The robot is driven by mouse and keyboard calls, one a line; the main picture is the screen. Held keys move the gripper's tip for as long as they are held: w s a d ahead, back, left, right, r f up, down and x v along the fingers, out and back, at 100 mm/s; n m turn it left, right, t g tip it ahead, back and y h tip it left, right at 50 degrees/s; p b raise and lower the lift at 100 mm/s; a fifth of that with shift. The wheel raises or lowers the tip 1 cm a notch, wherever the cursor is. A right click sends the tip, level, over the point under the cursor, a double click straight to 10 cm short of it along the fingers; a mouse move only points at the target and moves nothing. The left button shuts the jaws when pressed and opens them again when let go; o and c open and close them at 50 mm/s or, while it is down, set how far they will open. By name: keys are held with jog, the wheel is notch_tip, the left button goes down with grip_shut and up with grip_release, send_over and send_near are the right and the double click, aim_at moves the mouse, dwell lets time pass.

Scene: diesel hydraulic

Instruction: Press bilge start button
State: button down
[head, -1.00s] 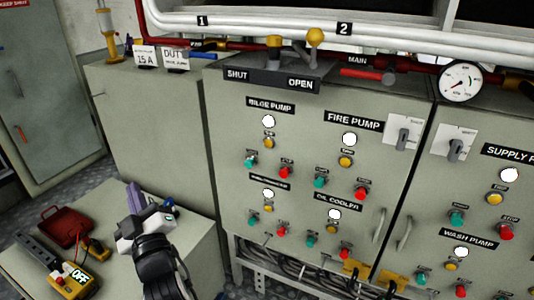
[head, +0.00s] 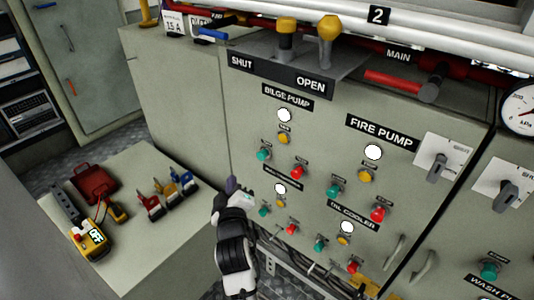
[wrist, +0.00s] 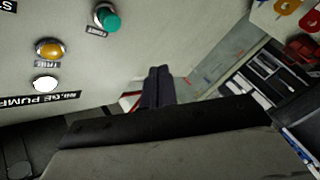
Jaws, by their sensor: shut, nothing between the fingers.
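The bilge pump group is under the BILGE PUMP label (head: 287,97) on the grey cabinet front. It has a white lamp (head: 284,115), an amber button (head: 284,138), a green button (head: 263,154) and a red button (head: 297,172). I take the green one as the start button; its small label is too small to read. My gripper (head: 231,184) is shut and empty, below and left of the green button and apart from it. The wrist view shows the panel upside down, with the green button (wrist: 108,18) at upper left and my fingertips (wrist: 157,72) near the middle.
Beside the bilge group is the FIRE PUMP group (head: 381,132); another group and OIL COOLER (head: 352,215) lie below. A low bench at left holds a red case (head: 96,184), a yellow meter (head: 90,242) and several coloured padlock-like items. Yellow valve handles (head: 329,27) stand on top.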

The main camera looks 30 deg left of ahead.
aim_at(262, 155)
jog(key=shift+s, duration=0.1)
jog(key=w, duration=0.9)
jog(key=shift+d, duration=0.35)
jog(key=shift+r, duration=0.1)
dwell(1.8)
jog(key=shift+w, duration=0.35)
